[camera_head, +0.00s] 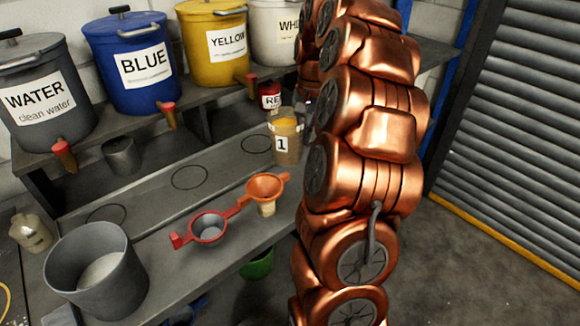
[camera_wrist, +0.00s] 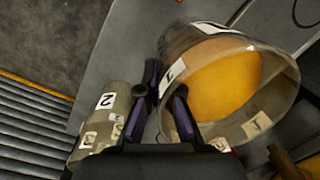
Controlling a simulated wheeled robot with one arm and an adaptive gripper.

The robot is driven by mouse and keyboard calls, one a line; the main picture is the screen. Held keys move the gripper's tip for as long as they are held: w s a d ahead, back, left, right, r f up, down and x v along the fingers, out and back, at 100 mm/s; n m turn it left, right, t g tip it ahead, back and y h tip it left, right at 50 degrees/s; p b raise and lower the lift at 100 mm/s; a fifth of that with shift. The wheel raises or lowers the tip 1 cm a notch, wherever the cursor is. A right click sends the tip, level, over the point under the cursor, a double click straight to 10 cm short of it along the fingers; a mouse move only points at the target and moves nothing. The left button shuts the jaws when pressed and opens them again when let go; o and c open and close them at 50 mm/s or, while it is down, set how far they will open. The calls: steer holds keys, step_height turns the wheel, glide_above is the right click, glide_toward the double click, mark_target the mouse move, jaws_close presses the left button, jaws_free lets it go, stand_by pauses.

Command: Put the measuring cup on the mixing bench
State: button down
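A clear measuring cup (camera_head: 288,148) marked "1", with yellow-orange contents, is at the back right of the mixing bench (camera_head: 225,160) in the head view. In the wrist view the cup (camera_wrist: 268,112) is large at the right, its round mouth facing the camera. My gripper (camera_wrist: 164,88) has its dark, purple-padded fingers close beside the cup's left wall. A narrow gap shows between the fingers; whether they hold a handle is unclear. In the head view my copper arm hides most of the gripper. Whether the cup touches the bench is unclear.
Outlined rings mark the bench. Orange (camera_head: 266,188) and red (camera_head: 208,228) strainers and a grey bucket (camera_head: 98,272) line its front. Blue (camera_head: 128,85) and yellow (camera_head: 213,55) paint containers stand on the shelf. A numbered clear container (camera_wrist: 104,120) is left of the fingers.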

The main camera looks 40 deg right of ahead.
steer(key=shift+f+p, duration=1.15)
steer(key=shift+f, duration=3)
steer(key=c, duration=1.3)
jaws_free()
steer(key=shift+f, duration=0.1)
steer(key=r+b, duration=0.1)
steer(key=r, duration=0.3)
steer(key=d+r+b, duration=0.1)
steer(key=r, duration=0.3)
steer(key=r+b, duration=0.1)
steer(key=r, duration=0.3)
steer(key=shift+s+d, duration=0.1)
steer(key=shift+d, duration=0.05)
